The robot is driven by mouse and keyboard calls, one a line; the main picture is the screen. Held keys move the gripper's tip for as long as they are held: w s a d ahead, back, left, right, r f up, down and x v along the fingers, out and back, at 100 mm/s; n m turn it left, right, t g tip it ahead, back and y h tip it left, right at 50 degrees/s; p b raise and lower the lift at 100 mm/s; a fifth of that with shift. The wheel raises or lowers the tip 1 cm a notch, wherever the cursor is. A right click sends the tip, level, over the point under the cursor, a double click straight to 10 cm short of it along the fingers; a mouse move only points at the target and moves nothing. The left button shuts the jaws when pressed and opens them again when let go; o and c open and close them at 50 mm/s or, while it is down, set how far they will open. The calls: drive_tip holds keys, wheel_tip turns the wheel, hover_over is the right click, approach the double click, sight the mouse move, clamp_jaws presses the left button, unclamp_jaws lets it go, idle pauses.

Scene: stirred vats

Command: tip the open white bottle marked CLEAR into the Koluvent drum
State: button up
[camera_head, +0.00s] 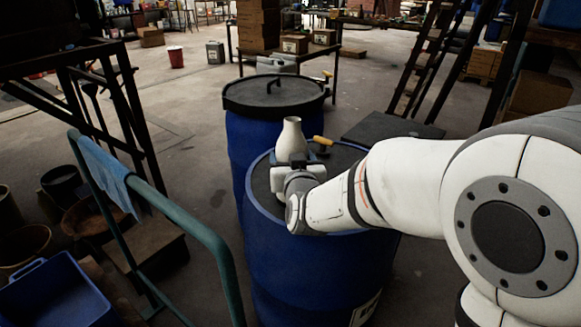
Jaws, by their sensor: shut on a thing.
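My gripper (292,164) is shut around a white bottle (291,139). The bottle stands upright, narrow neck up, above the front blue drum (292,276). No marking on the bottle can be read from here, and its lower part is hidden by my gripper and wrist. The front drum has a blue rim and a dark grey top surface; I cannot tell whether that is a lid or its contents. A pale label (365,309) shows low on its side, too small to read. Which drum is the Koluvent one cannot be told.
A second blue drum (238,150) with a dark, handled lid (274,93) stands just behind. A yellow handle (322,141) shows beside the bottle. A green rail (190,232) with a blue cloth (103,168) is at left, near a blue crate (55,298). A ladder (428,60) stands behind right.

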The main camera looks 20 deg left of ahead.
drive_tip(key=shift+w+f+t+b, duration=0.4)
drive_tip(key=shift+t+b, duration=0.1)
drive_tip(key=shift+b, duration=1.15)
drive_tip(key=shift+r+p, duration=0.65)
drive_tip(key=shift+r, duration=0.55)
